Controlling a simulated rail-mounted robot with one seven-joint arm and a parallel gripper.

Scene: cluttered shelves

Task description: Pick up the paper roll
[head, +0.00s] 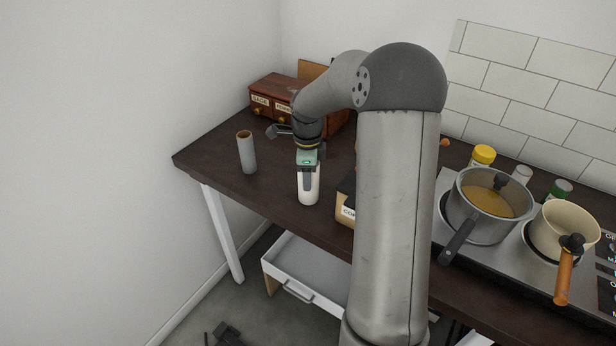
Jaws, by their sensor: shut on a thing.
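A pale grey upright roll with a brown, hollow-looking top (248,155) stands on the dark table near its left end; it looks like a paper roll. My gripper (307,183) is to the right of that roll and apart from it, pointing down. It is shut on a white, rounded, upright thing (308,197) near the front edge of the table. The gripper hides the upper part of this white thing, so I cannot tell exactly what it is or whether its base touches the table.
A wooden drawer box (279,92) stands at the back, partly behind my arm. A labelled box (346,211) is right of the gripper, mostly hidden by my arm. A grey pot (478,222) and a cream pan (563,226) sit on the stove at right. A white drawer (305,262) is below.

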